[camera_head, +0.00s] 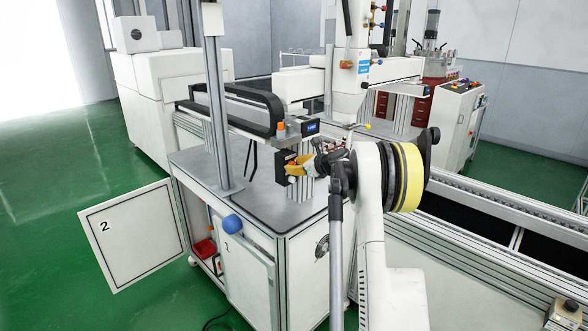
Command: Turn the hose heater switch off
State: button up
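My arm rises at the right of centre and reaches left over the grey worktop. My gripper (297,168), dark with yellow-orange parts, is at its end beside a small black box (281,166) above the worktop. I cannot tell whether they touch, or whether the fingers are open or shut. No part is clearly readable as the hose heater switch. A small dark unit with a blue display (312,127) sits on the rail above the gripper. A round dark fitting (322,247) is on the cabinet's right side, below the worktop.
The white cabinet under the worktop (195,157) has an open door marked 2 (132,236) swung left. A blue ball (232,224) is near door 1. A grey post (216,110) and a black cable chain (240,95) stand behind. A conveyor (500,220) runs right. Green floor is clear at left.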

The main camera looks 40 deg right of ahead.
jog(key=shift+w, duration=0.15)
jog(key=shift+c, duration=0.5)
grip_shut()
jog(key=shift+a+f+n+t+h+b, duration=0.1)
jog(key=shift+n+t+h+b, duration=0.25)
jog(key=shift+n+h, duration=0.75)
jog(key=shift+a+f+n+t+h+b, duration=0.1)
jog(key=shift+n+t+h+b, duration=0.25)
jog(key=shift+n, duration=1.35)
jog(key=shift+f+n+t+h+b, duration=0.15)
jog(key=shift+n+t+h, duration=0.35)
jog(key=shift+n+h, duration=0.65)
jog(key=shift+r+n+y, duration=0.15)
jog(key=shift+n+y, duration=0.15)
jog(key=shift+n, duration=0.25)
